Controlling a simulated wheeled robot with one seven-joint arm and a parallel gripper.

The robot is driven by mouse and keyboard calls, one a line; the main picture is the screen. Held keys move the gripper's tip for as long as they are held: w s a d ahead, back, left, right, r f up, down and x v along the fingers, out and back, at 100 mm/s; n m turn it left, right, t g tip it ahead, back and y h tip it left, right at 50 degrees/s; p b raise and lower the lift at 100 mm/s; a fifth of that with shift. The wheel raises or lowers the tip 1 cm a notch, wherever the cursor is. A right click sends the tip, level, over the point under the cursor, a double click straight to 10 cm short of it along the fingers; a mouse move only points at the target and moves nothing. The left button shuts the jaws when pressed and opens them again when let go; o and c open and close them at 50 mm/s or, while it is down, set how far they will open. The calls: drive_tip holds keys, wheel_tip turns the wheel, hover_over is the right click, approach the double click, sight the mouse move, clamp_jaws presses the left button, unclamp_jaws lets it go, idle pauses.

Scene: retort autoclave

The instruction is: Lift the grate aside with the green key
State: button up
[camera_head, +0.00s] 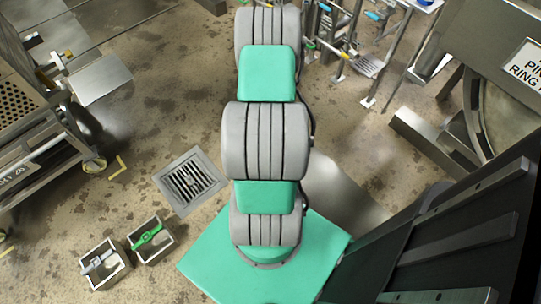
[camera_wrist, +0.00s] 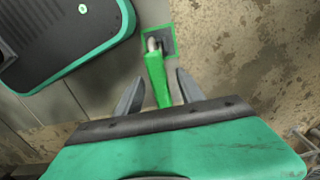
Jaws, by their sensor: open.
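The floor grate (camera_head: 190,182) is a slotted square set in a grey frame on the floor, left of my arm in the head view. The green key (camera_head: 149,237) lies across an open metal box (camera_head: 153,247) below and left of the grate. My gripper (camera_wrist: 159,71) is open in the wrist view and hidden in the head view. A green bar (camera_wrist: 156,78) shows between its fingers, with gaps on both sides, running up to a small green-edged square (camera_wrist: 173,41). I cannot tell whether this bar is a key, nor its depth.
A second metal box with a grey key (camera_head: 98,262) stands left of the green key's box. A wheeled rack (camera_head: 40,150) stands at the left, and a pipe stand (camera_head: 370,65) at the upper right. Stained floor between the rack and my arm is mostly clear.

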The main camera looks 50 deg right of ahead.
drive_tip(key=shift+f, duration=0.1)
drive_tip(key=shift+c, duration=0.5)
clamp_jaws()
idle(1.0)
